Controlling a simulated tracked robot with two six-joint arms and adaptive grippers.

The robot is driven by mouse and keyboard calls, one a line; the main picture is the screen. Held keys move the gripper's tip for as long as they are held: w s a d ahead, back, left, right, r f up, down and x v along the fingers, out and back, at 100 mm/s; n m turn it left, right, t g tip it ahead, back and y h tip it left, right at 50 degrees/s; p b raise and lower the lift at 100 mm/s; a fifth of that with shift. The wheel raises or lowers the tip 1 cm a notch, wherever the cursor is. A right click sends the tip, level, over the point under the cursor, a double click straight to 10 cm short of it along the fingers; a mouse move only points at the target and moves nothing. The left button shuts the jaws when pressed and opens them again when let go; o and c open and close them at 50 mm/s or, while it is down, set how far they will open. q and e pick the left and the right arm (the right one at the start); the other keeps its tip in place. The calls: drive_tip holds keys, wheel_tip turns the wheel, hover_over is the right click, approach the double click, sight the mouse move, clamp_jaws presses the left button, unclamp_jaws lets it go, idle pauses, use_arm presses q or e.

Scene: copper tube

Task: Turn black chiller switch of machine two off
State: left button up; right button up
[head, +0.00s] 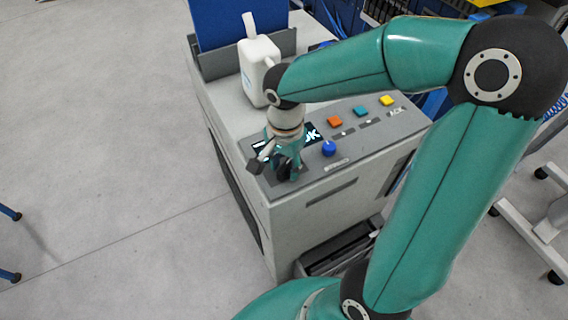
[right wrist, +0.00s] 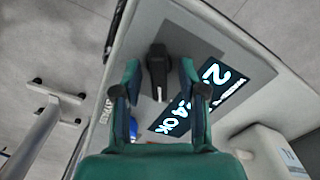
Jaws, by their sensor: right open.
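The black switch (right wrist: 158,62) is a dark knob with a raised bar handle on the grey panel, in the right wrist view. Its bar runs up and down in that picture, and a thin white mark shows below it. My right gripper (right wrist: 160,80) is open, with one green finger on each side of the knob. Gaps show between the knob and both fingers. In the head view my right gripper (head: 275,168) is over the near left end of the machine's panel, and the switch cannot be made out clearly there. My left gripper is not in view.
The lit display (right wrist: 202,98) lies beside the switch. On the machine panel (head: 350,150) are a blue knob (head: 329,148) and orange (head: 335,121), teal (head: 360,111) and yellow (head: 386,100) buttons. A white canister (head: 259,72) stands on top behind my gripper. Open floor lies left.

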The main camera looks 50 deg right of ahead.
drive_tip(key=shift+c, duration=0.2)
clamp_jaws()
drive_tip(key=shift+n, duration=0.4)
drive_tip(key=shift+n+b, duration=0.45)
drive_tip(key=shift+n, duration=0.45)
drive_tip(key=n, duration=0.2)
drive_tip(key=shift+n+b, duration=0.3)
drive_tip(key=n, duration=0.3)
drive_tip(key=shift+n, duration=0.3)
drive_tip(key=shift+r+n+b, duration=0.1)
drive_tip(key=shift+n+b, duration=0.25)
drive_tip(key=shift+n, duration=1.25)
drive_tip(key=shift+w, duration=0.1)
